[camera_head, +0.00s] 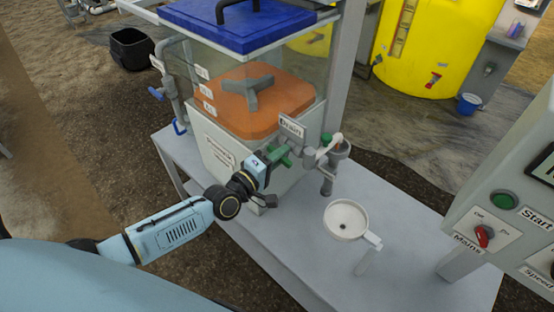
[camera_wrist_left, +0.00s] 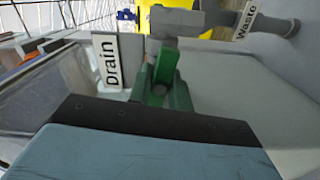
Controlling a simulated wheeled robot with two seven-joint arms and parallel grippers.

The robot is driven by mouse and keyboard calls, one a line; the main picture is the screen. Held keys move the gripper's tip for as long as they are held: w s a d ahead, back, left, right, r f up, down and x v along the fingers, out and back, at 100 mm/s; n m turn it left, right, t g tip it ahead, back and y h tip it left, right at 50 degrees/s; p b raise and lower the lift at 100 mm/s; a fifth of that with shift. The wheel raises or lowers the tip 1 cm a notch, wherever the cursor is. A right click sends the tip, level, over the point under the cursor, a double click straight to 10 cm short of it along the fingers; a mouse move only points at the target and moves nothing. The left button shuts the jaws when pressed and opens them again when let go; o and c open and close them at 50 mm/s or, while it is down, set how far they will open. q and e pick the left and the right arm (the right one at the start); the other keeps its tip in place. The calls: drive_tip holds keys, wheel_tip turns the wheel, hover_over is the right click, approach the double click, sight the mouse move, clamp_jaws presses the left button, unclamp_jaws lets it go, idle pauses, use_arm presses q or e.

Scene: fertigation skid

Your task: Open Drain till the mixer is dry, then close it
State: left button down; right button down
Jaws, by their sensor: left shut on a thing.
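The mixer is a clear-walled tank (camera_head: 225,62) with a blue lid (camera_head: 240,22). Orange liquid (camera_head: 222,100) stands in it, with a grey stirrer (camera_head: 248,90) showing. The Drain sign (camera_head: 291,126) is above a grey pipe at the tank's front right; it also shows in the left wrist view (camera_wrist_left: 110,62). The green Drain handle (camera_head: 283,156) is below the sign, and in the left wrist view (camera_wrist_left: 162,72) it stands between the fingers. My left gripper (camera_head: 272,160) is shut on this handle. My right gripper is not in view.
A second green-marked valve (camera_head: 326,139) and a downward spout (camera_head: 328,178) are right of the handle. A white round dish (camera_head: 346,218) stands on the grey bench (camera_head: 290,250). A control box (camera_head: 500,215) with Start and Mains is at right. A yellow tank (camera_head: 435,50) stands behind.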

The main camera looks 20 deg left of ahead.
use_arm(q)
drive_tip(key=c, duration=1.2)
unclamp_jaws()
drive_tip(key=shift+c, duration=0.2)
drive_tip(key=p+v, duration=0.2)
drive_tip(key=v, duration=0.5)
drive_tip(key=s+a+f+m+g+y, duration=0.2)
drive_tip(key=s+f+m+g, duration=0.35)
drive_tip(key=f, duration=0.85)
drive_tip(key=s+a+f+m+g+y, duration=0.25)
drive_tip(key=s+f, duration=0.55)
drive_tip(key=f, duration=0.6)
drive_tip(key=s+d+f+m+g, duration=0.1)
drive_tip(key=s+f, duration=0.3)
drive_tip(key=s, duration=0.5)
drive_tip(key=s+d+f+m+g+y, duration=0.1)
drive_tip(key=s+f+m+g, duration=0.2)
drive_tip(key=s, duration=0.6)
drive_tip(key=s+d+f+m+g, duration=0.1)
drive_tip(key=s+f+m+g, duration=0.2)
drive_tip(key=s, duration=0.6)
wheel_tip(320, 180, down, 3)
drive_tip(key=shift+s+r+g, duration=0.15)
drive_tip(key=shift+s+g, duration=0.2)
drive_tip(key=shift+g, duration=0.15)
